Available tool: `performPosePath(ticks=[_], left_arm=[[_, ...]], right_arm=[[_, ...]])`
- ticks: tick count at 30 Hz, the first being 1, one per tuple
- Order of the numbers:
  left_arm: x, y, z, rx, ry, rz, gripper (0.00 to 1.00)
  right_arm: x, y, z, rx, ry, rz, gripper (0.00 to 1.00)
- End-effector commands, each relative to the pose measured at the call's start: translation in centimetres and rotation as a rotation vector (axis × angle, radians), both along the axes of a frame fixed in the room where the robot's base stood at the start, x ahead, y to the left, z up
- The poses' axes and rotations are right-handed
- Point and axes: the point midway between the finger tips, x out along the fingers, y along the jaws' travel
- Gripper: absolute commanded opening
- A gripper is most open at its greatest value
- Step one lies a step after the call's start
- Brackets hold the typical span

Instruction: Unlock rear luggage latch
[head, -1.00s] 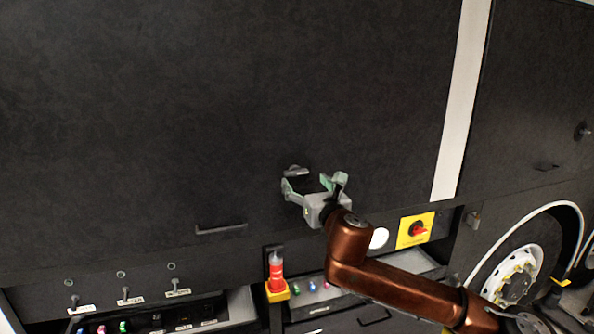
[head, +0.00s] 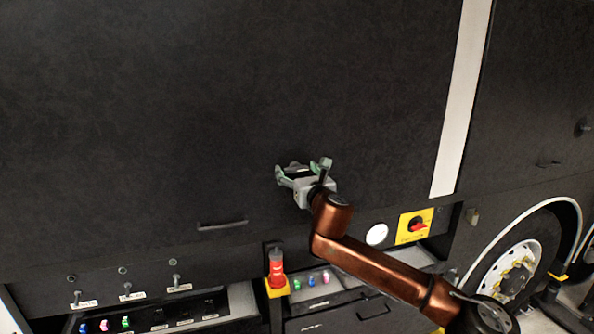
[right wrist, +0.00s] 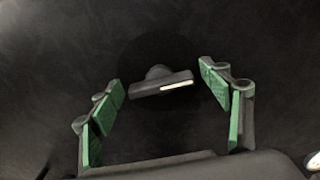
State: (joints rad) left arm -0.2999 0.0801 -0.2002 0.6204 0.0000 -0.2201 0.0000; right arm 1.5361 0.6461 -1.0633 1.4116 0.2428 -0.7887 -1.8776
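The luggage latch, a small dark grey T-shaped handle, sits on the large dark panel (head: 240,90). In the right wrist view the latch (right wrist: 162,84) lies between and a little beyond my fingertips, tilted slightly with its right end higher, with a pale strip on its right half. My right gripper (right wrist: 160,90) has green-padded fingers spread wide on either side, apart from the latch. In the head view my right gripper (head: 304,170) is at the latch (head: 294,167), which is partly hidden by it. My left gripper is not in view.
A black bar handle (head: 222,225) is on the panel to the left. Below are a red bottle (head: 276,268) in a yellow holder, a yellow plate with a red switch (head: 415,226), and a shelf with labelled levers (head: 126,291). A wheel (head: 513,268) stands at right.

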Motion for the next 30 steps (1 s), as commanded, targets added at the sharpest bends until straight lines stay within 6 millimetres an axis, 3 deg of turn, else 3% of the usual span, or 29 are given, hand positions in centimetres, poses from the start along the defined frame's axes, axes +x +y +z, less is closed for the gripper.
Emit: performPosePath(ticks=[17, 30], left_arm=[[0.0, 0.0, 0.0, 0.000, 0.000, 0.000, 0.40], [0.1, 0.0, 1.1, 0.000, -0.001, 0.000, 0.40]], right_arm=[[0.0, -0.1, 0.0, 0.000, 0.000, -0.001, 0.30], [0.0, -0.1, 0.2, 0.096, 0.031, 0.000, 0.29]])
